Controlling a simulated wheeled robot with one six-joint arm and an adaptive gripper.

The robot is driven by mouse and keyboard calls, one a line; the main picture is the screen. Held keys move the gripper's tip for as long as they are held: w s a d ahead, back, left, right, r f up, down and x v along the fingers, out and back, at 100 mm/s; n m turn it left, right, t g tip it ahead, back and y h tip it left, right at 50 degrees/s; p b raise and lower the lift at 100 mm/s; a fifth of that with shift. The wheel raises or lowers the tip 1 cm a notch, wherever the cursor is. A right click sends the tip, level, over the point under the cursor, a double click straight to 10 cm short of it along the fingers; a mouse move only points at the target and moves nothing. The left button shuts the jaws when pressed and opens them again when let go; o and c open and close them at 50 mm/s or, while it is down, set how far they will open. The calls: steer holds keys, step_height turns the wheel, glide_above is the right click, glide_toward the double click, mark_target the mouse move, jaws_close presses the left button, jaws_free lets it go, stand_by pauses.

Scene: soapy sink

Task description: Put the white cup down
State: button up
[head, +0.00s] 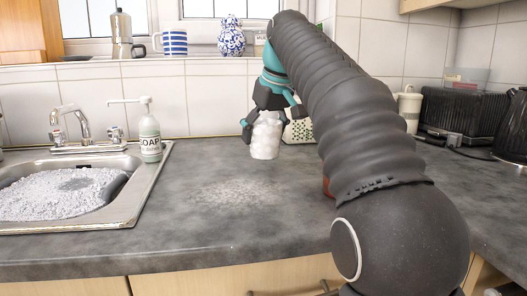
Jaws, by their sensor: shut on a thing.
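A white cup (265,138), covered in what looks like foam, is held upright in my gripper (262,121). My gripper is shut on the cup's upper part, and its fingers come down from above. The cup appears to be above or close over the grey countertop (215,225); I cannot tell whether its base touches. Part of the cup is hidden behind the fingers.
A sink (125,192) full of suds is at the left, with a tap (72,122) and a soap bottle (149,138). A patch of suds (238,194) lies on the counter's middle, otherwise clear. A pale green dotted container (300,131) stands just behind the cup. A black toaster (462,115) and kettle (513,130) are at the right.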

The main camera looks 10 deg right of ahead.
mark_target(263, 151)
steer(key=shift+w+f+b, duration=0.1)
steer(key=shift+f+b, duration=0.6)
steer(key=shift+f, duration=1.4)
steer(key=shift+f, duration=0.1)
steer(key=o, duration=1.3)
